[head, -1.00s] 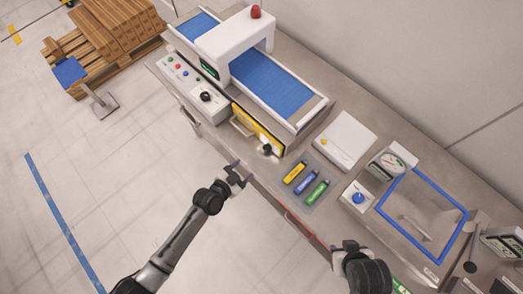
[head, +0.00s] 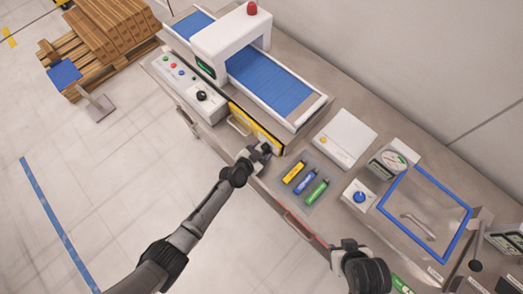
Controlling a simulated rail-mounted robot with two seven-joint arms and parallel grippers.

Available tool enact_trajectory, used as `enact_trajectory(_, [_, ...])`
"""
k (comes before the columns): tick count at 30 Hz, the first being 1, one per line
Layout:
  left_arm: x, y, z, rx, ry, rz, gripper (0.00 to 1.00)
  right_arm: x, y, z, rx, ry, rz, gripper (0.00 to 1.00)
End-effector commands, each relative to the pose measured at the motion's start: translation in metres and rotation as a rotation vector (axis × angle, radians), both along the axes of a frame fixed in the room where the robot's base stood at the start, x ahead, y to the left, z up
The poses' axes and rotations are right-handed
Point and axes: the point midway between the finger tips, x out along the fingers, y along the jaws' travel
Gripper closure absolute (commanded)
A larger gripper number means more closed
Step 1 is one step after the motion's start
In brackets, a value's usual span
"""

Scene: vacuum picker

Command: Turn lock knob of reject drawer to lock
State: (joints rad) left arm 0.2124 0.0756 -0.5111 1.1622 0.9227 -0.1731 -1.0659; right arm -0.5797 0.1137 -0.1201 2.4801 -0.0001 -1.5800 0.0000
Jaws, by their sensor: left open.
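The reject drawer (head: 248,127) has a yellow front with a pale handle (head: 238,123), below the conveyor of the white detector. Its black lock knob, at the right end of the yellow front, is now mostly hidden behind my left gripper. My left gripper (head: 263,149) is open, with its fingers right at the knob; I cannot tell whether they touch it. My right gripper (head: 348,246) is at the bench's front edge, lower right, well away from the drawer; its jaws are too unclear to judge.
A grey tray with several coloured markers (head: 304,182) lies just right of my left gripper.

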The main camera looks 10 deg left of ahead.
Motion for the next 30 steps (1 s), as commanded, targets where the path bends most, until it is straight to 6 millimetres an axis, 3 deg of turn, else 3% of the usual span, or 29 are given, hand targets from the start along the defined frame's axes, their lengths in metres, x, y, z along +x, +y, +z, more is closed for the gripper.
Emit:
enact_trajectory(8, [0.0006,-0.0004,0.0002,0.000,0.000,0.000,0.42,0.0000,-0.0014,-0.0001,-0.005,0.000,0.004,0.57])
enact_trajectory(23, [0.0004,-0.0002,0.0000,0.000,0.000,0.000,0.89,-0.0001,-0.0029,-0.0003,-0.010,0.001,0.006,0.57])
enact_trajectory(30, [0.0006,0.0001,-0.0016,-0.020,0.017,-0.001,0.91,0.0000,-0.0015,-0.0047,-0.005,0.000,0.004,0.57])
